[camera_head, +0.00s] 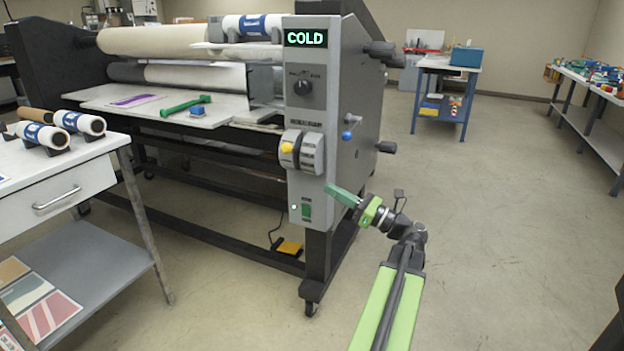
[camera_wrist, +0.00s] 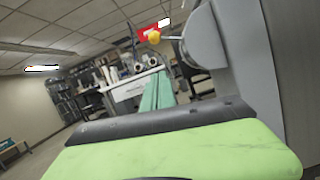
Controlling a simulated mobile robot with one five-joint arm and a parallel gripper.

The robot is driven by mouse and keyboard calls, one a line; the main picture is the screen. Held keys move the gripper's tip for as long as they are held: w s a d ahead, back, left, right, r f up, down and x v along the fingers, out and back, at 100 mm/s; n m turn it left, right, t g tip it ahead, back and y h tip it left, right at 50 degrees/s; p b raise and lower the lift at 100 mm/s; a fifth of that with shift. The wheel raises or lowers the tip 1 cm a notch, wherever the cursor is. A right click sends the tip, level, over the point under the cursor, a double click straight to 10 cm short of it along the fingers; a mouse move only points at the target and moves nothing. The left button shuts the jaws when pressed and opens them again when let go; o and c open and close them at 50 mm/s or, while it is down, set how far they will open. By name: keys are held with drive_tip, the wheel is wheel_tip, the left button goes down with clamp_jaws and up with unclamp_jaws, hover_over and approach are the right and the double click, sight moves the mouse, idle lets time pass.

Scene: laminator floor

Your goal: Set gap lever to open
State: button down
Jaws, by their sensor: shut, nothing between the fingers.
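The laminator's end panel (camera_head: 340,100) carries a grey rounded lever housing (camera_head: 311,153). A lever with a yellow knob (camera_head: 287,148) sticks out at its left; the knob also shows in the wrist view (camera_wrist: 154,36), beside the housing (camera_wrist: 204,38). A smaller lever with a blue knob (camera_head: 347,135) is on the panel's right side. No marking that names the gap lever is readable. My gripper (camera_head: 332,189) is shut and empty, its green fingers together below and right of the yellow knob, apart from it. The fingers also show in the wrist view (camera_wrist: 157,82).
A dark selector knob (camera_head: 303,87) and a "COLD" display (camera_head: 306,38) are above the housing. A green switch (camera_head: 306,210) is below it. A white drawer table (camera_head: 60,175) stands at left.

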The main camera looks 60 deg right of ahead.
drive_tip(key=r+p+x, duration=0.2)
drive_tip(key=p+x, duration=0.5)
drive_tip(key=x, duration=0.6)
drive_tip(key=shift+s+d+r, duration=0.3)
drive_tip(key=shift+s+r, duration=0.1)
